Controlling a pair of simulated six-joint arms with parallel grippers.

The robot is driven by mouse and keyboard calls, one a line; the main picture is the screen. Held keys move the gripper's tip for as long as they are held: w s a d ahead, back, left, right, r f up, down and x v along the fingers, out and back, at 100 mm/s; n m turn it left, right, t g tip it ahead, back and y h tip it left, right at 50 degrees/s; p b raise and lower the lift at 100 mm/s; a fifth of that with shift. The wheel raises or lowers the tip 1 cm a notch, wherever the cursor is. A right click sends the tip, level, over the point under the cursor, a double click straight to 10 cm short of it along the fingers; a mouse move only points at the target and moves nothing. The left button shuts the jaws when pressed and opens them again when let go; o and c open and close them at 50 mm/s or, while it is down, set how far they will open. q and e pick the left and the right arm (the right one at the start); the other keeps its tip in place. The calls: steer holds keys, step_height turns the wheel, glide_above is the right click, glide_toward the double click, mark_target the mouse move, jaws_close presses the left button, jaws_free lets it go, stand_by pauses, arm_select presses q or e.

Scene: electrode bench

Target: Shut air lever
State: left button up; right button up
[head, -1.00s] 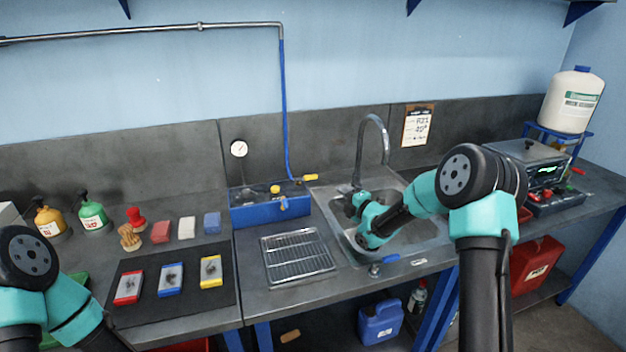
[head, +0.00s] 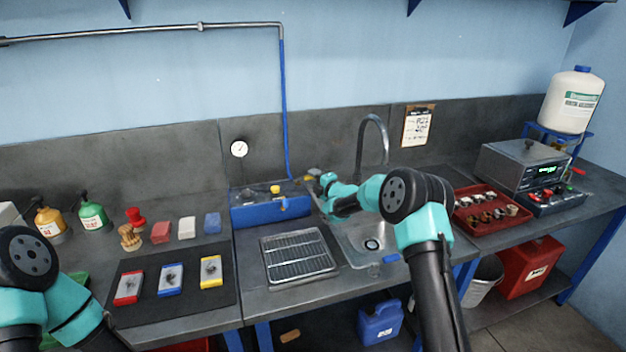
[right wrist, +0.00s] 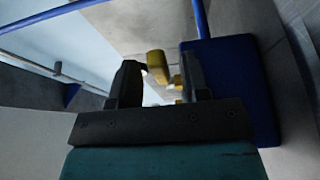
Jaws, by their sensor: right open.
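The blue air box (head: 255,212) stands against the back wall, with a blue pipe (head: 284,120) coming down to it. The yellow lever (head: 310,178) is at its upper right end. In the right wrist view the yellow lever (right wrist: 157,66) shows in the gap between my fingers, not gripped. My right gripper (right wrist: 160,78) is open beside the box; in the head view it (head: 316,182) is close to the lever and partly covers it. Contact cannot be told. My left arm shows at the left edge; its gripper is out of view.
A sink (head: 362,255) with a tall faucet (head: 385,140) lies to the right, under my right arm. A wire rack (head: 298,256) is in front of the box. A red tray (head: 490,212) and a pressure gauge (head: 239,149) stand clear.

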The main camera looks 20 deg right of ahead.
steer(key=shift+w+a, duration=0.15)
steer(key=shift+w, duration=0.15)
jaws_close()
stand_by(0.3)
